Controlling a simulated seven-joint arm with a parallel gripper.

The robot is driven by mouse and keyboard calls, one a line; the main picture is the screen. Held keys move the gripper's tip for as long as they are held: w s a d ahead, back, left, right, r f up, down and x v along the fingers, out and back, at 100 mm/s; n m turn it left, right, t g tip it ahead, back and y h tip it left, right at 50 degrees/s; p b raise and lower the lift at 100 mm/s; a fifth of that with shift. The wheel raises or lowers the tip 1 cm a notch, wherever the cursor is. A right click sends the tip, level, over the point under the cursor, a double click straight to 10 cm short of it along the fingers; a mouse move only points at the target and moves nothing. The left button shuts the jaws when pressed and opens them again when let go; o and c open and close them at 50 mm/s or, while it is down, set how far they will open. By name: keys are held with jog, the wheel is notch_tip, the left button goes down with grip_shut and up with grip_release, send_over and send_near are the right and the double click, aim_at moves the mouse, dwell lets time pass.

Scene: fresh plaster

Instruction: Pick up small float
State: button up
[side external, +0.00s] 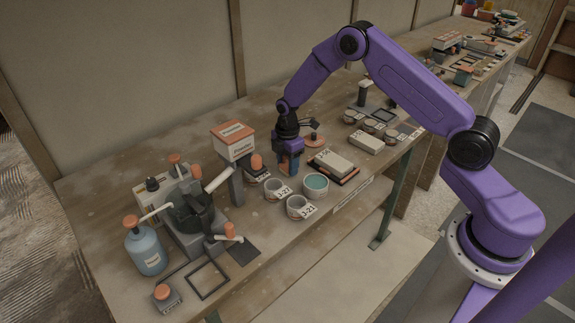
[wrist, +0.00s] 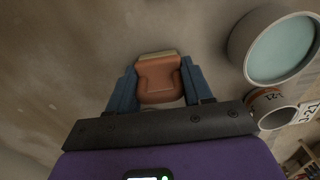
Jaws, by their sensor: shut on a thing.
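The small float (wrist: 158,76) shows in the wrist view as a terracotta-brown piece with a pale strip along its far edge. My gripper (side external: 289,170) is shut on it, with a blue finger on each side in the wrist view. In the side external view my gripper points down over the middle of the bench, behind the labelled cups. The float is mostly hidden by the fingers there. I cannot tell whether it touches the bench.
A tub with teal contents (side external: 316,184) and two labelled cups (side external: 275,189) (side external: 298,207) stand in front of my gripper. A stacked block (side external: 334,163) lies to the right. A box (side external: 232,141) on a grey post stands left. A blue bottle (side external: 146,252) stands further left.

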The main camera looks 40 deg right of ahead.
jog(key=shift+r, duration=0.5)
notch_tip(320, 180, up, 2)
jog(key=shift+r, duration=0.2)
jog(key=s+r, duration=0.9)
jog(key=s, duration=0.5)
jog(key=shift+r, duration=0.25)
jog(key=shift+o, duration=0.9)
jog(key=shift+c, duration=0.4)
jog(key=shift+w+d+f, duration=0.1)
jog(key=shift+w+f, duration=0.3)
jog(key=shift+f, duration=1.05)
jog(key=shift+w+a+f, duration=0.1)
jog(key=shift+w+f, duration=0.35)
jog(key=shift+f, duration=1.05)
jog(key=shift+w+d+f, duration=0.1)
jog(key=shift+w+f, duration=0.3)
jog(key=shift+f, duration=1.05)
